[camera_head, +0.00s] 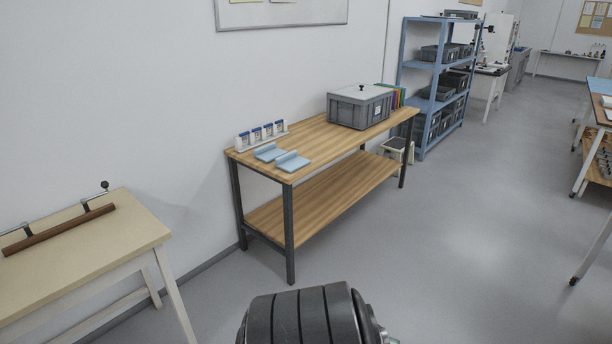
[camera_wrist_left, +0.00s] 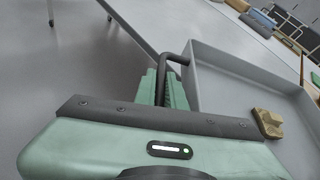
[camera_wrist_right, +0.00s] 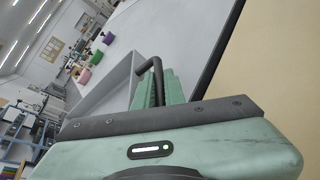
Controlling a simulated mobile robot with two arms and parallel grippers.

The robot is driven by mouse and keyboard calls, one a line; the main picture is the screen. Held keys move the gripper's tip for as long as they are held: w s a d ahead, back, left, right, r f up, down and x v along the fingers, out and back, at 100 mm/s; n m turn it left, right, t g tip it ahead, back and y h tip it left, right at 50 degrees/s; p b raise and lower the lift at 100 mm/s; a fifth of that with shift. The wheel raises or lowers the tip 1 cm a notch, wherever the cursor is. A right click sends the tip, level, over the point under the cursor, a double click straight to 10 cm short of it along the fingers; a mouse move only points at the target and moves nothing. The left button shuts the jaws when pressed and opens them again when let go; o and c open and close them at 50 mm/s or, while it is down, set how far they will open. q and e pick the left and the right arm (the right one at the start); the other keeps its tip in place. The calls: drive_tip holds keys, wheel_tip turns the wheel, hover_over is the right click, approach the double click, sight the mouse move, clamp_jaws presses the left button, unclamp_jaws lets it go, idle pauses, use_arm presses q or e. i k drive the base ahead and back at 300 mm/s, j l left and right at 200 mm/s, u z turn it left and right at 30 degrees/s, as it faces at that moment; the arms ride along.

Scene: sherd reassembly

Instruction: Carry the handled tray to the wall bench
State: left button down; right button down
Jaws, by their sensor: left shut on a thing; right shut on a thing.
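The grey handled tray (camera_wrist_left: 228,72) shows in the left wrist view, with a tan piece (camera_wrist_left: 268,122) at its near side. My left gripper (camera_wrist_left: 168,86) is shut on the dark handle at one end. In the right wrist view my right gripper (camera_wrist_right: 156,86) is shut on another dark handle of the tray (camera_wrist_right: 108,92). The tray and both grippers are out of the head view. A wooden bench (camera_head: 322,142) with dark legs and a lower shelf stands against the wall, ahead in the head view.
On the bench are a grey lidded crate (camera_head: 358,108), blue folded pieces (camera_head: 292,161) and a rack of small containers (camera_head: 262,135). The bench top's middle is bare. A pale table (camera_head: 90,250) stands at left, a blue shelf unit (camera_head: 436,85) beyond. Open floor (camera_head: 450,240) lies right.

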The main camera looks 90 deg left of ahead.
sight(74, 249)
drive_tip(key=u, duration=3.2)
drive_tip(key=i+u, duration=0.1)
drive_tip(key=u, duration=0.35)
drive_tip(key=i+u, duration=0.1)
drive_tip(key=u, duration=0.3)
drive_tip(key=i+u, duration=0.15)
drive_tip(key=u, duration=0.3)
drive_tip(key=i+l, duration=0.15)
drive_tip(key=i, duration=0.25)
drive_tip(key=i+l, duration=0.2)
drive_tip(key=i, duration=0.15)
drive_tip(key=i+l, duration=0.15)
drive_tip(key=i, duration=0.25)
